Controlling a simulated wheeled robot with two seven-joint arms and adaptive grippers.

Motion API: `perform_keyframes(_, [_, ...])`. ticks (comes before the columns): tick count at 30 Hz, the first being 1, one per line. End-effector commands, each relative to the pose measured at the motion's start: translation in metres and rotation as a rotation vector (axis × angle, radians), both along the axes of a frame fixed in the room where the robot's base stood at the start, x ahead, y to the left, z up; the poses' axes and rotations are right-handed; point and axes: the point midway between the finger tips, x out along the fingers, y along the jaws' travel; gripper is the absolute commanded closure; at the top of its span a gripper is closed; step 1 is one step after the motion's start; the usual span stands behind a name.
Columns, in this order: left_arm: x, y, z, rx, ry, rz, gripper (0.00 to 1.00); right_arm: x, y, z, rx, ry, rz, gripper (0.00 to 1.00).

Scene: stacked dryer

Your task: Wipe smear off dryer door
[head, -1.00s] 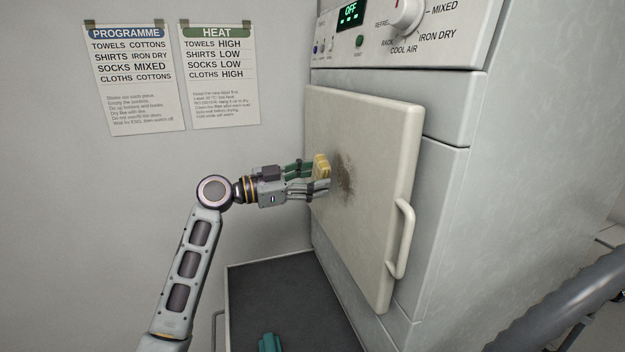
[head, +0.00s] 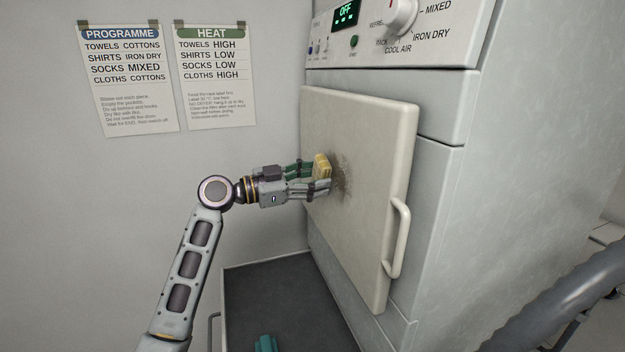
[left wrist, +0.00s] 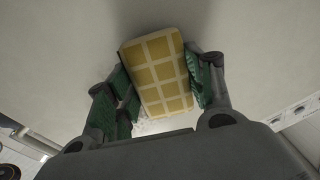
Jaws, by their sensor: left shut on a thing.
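The cream dryer door (head: 365,225) is shut, with a bar handle (head: 398,238) at its right edge. A dark brownish smear (head: 342,178) lies on the door's left-middle part. My left gripper (head: 318,176) is shut on a yellow sponge (head: 322,166) and holds it at the door, at the smear's left edge. Whether the sponge touches the door is hard to tell. In the left wrist view the checked sponge (left wrist: 158,72) sits between the two green-padded fingers, slightly tilted. My right gripper is not in view.
The dryer's control panel (head: 370,35) above shows OFF. A dark tray or surface (head: 270,305) lies below left, with a teal object (head: 265,343) on it. Two notices (head: 125,80) hang on the left wall. A grey hose-like tube (head: 570,310) is at lower right.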

Motion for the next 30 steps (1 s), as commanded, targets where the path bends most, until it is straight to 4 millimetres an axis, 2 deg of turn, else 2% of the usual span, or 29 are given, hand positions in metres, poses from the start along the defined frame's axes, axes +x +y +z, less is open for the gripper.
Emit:
perform_keyframes(16, [-0.001,-0.005,0.000,0.001,-0.001,-0.001,0.67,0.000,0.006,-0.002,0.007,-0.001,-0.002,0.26])
perform_keyframes(30, [-0.024,-0.011,0.000,0.001,-0.003,-0.001,0.67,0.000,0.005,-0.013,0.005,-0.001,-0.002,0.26])
